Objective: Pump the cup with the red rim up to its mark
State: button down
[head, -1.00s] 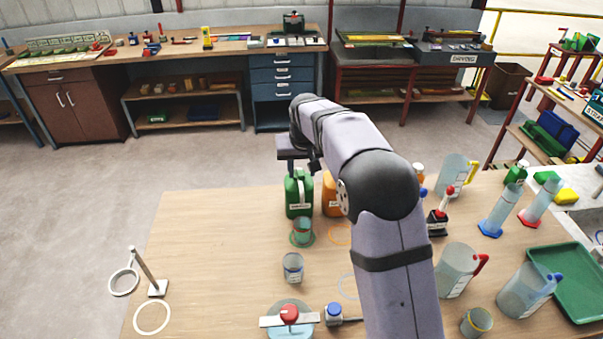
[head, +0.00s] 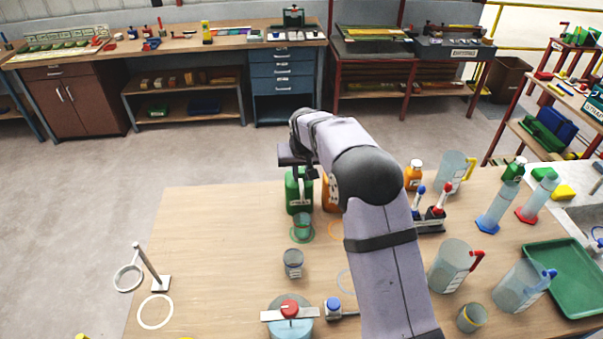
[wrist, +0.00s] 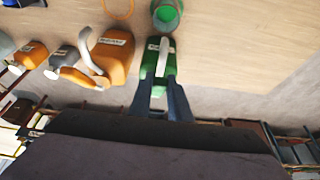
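A small clear cup (head: 302,227) stands on a green ring in front of the green canister (head: 299,188). Its rim colour is hard to make out. In the wrist view the cup (wrist: 167,14) shows green liquid inside; its mark cannot be read. The green canister (wrist: 169,66) has a white spout or lever on top, pointing toward the cup. My gripper (wrist: 160,84) is at the canister's top, its two dark fingers apart, one on each side. Whether they touch it is unclear. In the head view my gripper (head: 303,172) is over the canister, partly hiding it.
An orange canister (wrist: 112,52) stands beside the green one. A grey labelled cup (head: 293,264) and a red-knobbed vessel (head: 290,312) stand nearer. Jugs (head: 452,268), cylinders and a green tray (head: 570,275) fill the right. A ring stand (head: 155,270) is left; the left-middle table is clear.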

jog(key=shift+s+f+t+b, duration=0.1)
jog(key=shift+f+t+b, duration=0.4)
jog(key=shift+b, duration=1.1)
jog(key=shift+s+f+b, duration=0.15)
jog(key=shift+s+b, duration=0.05)
jog(key=shift+b, duration=1)
jog(key=c, duration=1.6)
grip_release()
jog(key=shift+c, duration=0.2)
jog(key=b+v, duration=0.3)
jog(key=v, duration=0.4)
jog(key=shift+s+r, duration=0.2)
jog(key=shift+r, duration=0.05)
jog(key=shift+c, duration=0.2)
